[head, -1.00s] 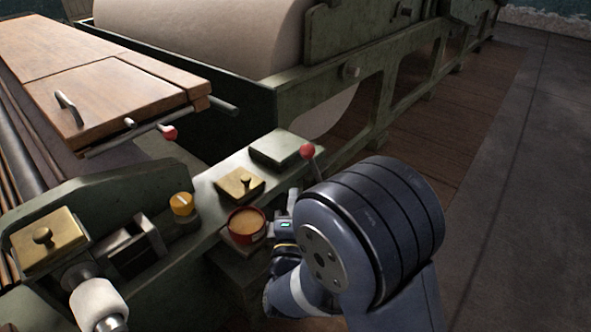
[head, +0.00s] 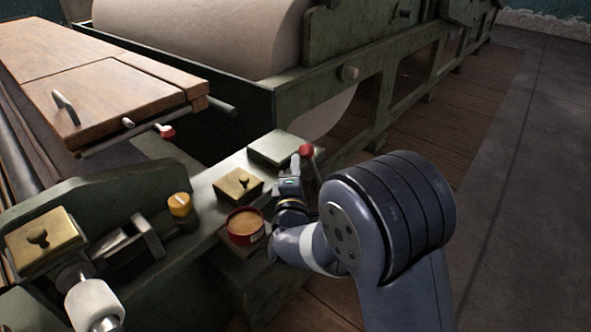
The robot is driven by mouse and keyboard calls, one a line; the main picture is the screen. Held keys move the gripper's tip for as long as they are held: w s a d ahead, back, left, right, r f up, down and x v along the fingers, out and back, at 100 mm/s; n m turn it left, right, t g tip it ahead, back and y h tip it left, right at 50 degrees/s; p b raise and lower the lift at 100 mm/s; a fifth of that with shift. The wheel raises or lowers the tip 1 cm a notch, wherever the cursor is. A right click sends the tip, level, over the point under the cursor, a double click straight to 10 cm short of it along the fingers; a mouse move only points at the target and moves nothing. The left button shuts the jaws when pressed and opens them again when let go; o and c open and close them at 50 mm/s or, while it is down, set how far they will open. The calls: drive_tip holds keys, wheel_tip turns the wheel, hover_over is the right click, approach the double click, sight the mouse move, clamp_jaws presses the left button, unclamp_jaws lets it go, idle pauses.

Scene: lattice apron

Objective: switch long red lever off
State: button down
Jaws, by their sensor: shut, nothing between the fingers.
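The long lever with a red ball knob (head: 306,150) stands at the right end of the green metal ledge. Its thin rod runs down from the knob and slants slightly right; its lower end is hidden behind my arm. My gripper (head: 295,163) is shut and empty, just left of the knob and rod in the head view. I cannot tell whether its tips touch the lever. A second red knob (head: 168,132) sits on a short rod by the edge of the wooden panel, well away from my gripper.
On the ledge are a red round tin (head: 246,226), a brass plate with a small knob (head: 238,184), a flat green box (head: 278,148) and a yellow knob (head: 180,204). A large pale roller (head: 205,35) and green frame lie behind. Floor at right is clear.

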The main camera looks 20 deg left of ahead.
drive_tip(key=shift+w+d+r+m+g+h+p, duration=0.25)
drive_tip(key=shift+w+r+p, duration=0.35)
drive_tip(key=shift+p, duration=0.4)
drive_tip(key=w+d+r+m+g+p, duration=0.1)
drive_tip(key=w+d+m+g+p, duration=0.1)
drive_tip(key=w+p, duration=0.6)
drive_tip(key=w+d+r+m+g+p, duration=0.2)
drive_tip(key=w+d+g+p, duration=0.2)
drive_tip(key=w+p, duration=0.3)
drive_tip(key=shift+w+d+p, duration=0.35)
drive_tip(key=shift+w+d, duration=0.1)
drive_tip(key=shift+w, duration=0.2)
drive_tip(key=shift+w+d+m+g+h, duration=0.1)
drive_tip(key=shift+m+g+h, duration=0.15)
